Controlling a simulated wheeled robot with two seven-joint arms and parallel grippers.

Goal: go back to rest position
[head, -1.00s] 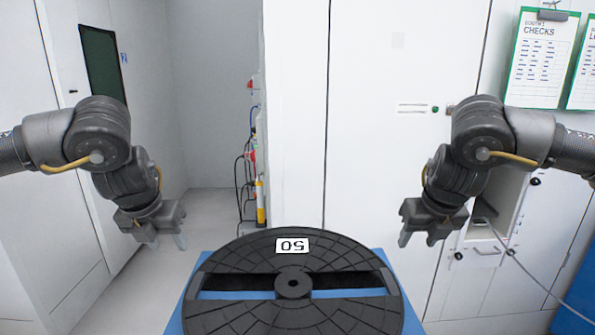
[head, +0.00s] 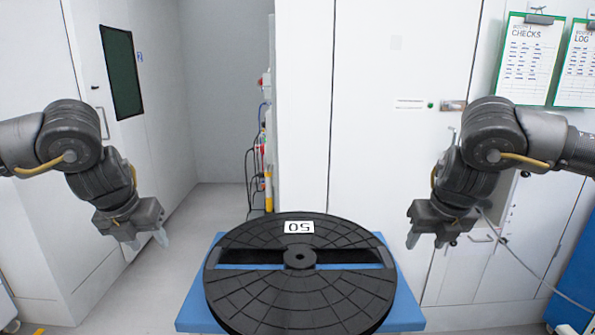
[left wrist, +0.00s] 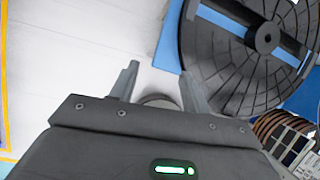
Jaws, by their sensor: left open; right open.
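My left gripper (head: 148,240) is open and empty, held in the air to the left of the black reel. Its two fingers also show in the left wrist view (left wrist: 158,85), with pale floor between them. My right gripper (head: 427,240) is open and empty in the air, to the right of the reel. Both grippers point downward and are apart from the reel. The large black reel (head: 300,290) lies flat, with a white label (head: 299,227) reading 50 upside down. Part of the reel shows at the upper right of the left wrist view (left wrist: 240,70).
The reel rests on a blue platform (head: 195,312). White cabinets (head: 400,150) stand behind it. A thin cable hangs near my right arm. Clipboards (head: 530,60) hang at the upper right. Pale floor (head: 130,300) is clear at the left.

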